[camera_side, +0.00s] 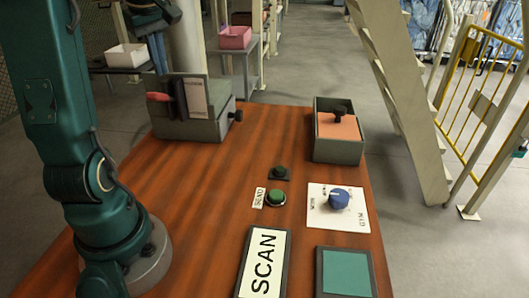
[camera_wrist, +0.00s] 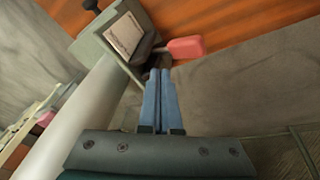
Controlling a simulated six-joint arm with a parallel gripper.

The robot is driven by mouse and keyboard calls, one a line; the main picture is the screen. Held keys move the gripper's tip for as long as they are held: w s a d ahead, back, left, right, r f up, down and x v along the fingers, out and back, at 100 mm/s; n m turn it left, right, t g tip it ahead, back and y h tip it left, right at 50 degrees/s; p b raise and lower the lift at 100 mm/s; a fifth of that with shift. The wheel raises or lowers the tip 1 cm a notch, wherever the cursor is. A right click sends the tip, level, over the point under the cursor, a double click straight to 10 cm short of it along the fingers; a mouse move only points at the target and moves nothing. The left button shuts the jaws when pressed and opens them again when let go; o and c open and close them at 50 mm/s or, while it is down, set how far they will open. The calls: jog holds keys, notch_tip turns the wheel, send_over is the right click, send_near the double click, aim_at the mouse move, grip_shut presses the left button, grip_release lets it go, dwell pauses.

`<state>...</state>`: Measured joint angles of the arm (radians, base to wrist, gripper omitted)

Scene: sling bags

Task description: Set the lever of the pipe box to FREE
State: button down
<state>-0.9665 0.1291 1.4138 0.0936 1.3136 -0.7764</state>
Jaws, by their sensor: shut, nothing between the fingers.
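The pipe box (camera_side: 190,128) is a grey housing at the back left of the wooden table, with a pale label plate whose words are too small to read. Its lever has a red handle (camera_side: 158,97) pointing left in the side view. In the wrist view the red handle (camera_wrist: 186,48) sticks out to the right of the box (camera_wrist: 100,40). My gripper (camera_wrist: 160,72) is shut and empty, with its blue fingertips close to the dark lever arm just below and left of the handle. I cannot tell whether they touch it.
A grey bin (camera_side: 338,150) with a knobbed orange lid stands at the back right. A green button (camera_side: 276,197), a blue dial (camera_side: 339,198), a SCAN plate (camera_side: 263,264) and a teal pad (camera_side: 346,272) lie nearer the front. The table's middle is clear.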

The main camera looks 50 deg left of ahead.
aim_at(165, 98)
jog(key=shift+s+d+f, duration=0.2)
jog(key=shift+f, duration=0.3)
jog(key=shift+s+d+f, duration=0.15)
jog(key=shift+s+f, duration=0.05)
jog(key=shift+f, duration=0.25)
dwell(1.5)
jog(key=shift+s+d+f, duration=0.15)
jog(key=shift+f, duration=0.2)
